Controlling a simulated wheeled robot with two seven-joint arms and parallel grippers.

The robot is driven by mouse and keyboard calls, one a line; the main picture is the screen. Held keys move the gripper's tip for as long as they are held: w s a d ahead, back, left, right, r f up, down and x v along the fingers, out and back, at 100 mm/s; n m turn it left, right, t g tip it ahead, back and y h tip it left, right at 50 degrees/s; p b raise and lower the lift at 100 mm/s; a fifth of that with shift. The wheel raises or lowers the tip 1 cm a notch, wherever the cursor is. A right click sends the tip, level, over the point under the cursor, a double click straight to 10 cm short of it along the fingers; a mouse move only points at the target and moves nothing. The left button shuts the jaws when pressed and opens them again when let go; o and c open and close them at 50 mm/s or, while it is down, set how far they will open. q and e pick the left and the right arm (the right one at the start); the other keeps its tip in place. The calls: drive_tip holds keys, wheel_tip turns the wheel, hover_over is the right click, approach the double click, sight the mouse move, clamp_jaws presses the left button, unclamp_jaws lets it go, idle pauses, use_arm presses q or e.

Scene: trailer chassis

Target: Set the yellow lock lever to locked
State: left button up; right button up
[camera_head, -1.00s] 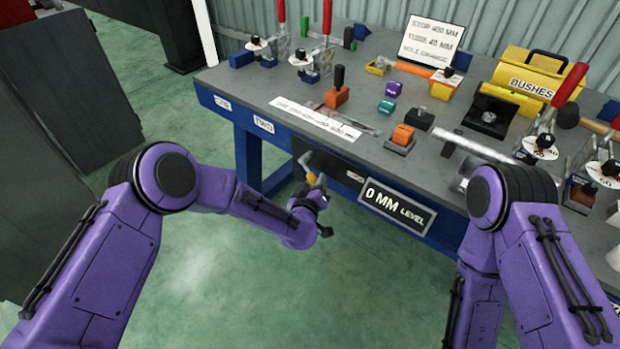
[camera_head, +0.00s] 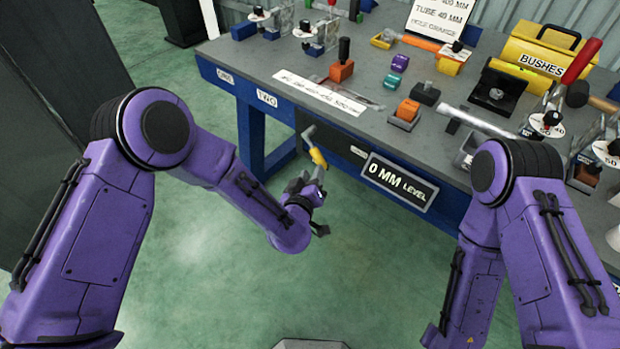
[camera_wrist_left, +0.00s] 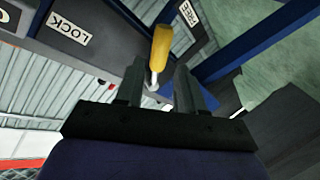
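The yellow lock lever (camera_head: 318,157) is at the bench's front face, left of the level sign. In the left wrist view the yellow handle (camera_wrist_left: 160,48) with its metal shaft appears between a LOCK label (camera_wrist_left: 68,33) and a FREE label (camera_wrist_left: 195,18), closer to FREE in the picture. My left gripper (camera_head: 311,181) is just below the lever. In its wrist view the fingers (camera_wrist_left: 158,88) are parted, with the metal shaft showing in the gap. I see no grip on it. Only my right arm's upper part shows; its gripper is out of view.
The blue-framed bench (camera_head: 350,100) carries coloured blocks, toggle clamps and a yellow BUSHES box (camera_head: 535,55). The 0 MM level sign (camera_head: 398,182) hangs on its front, right of the lever. Green floor (camera_head: 345,275) in front is clear.

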use_arm(q)
drive_tip(key=shift+v, duration=1.15)
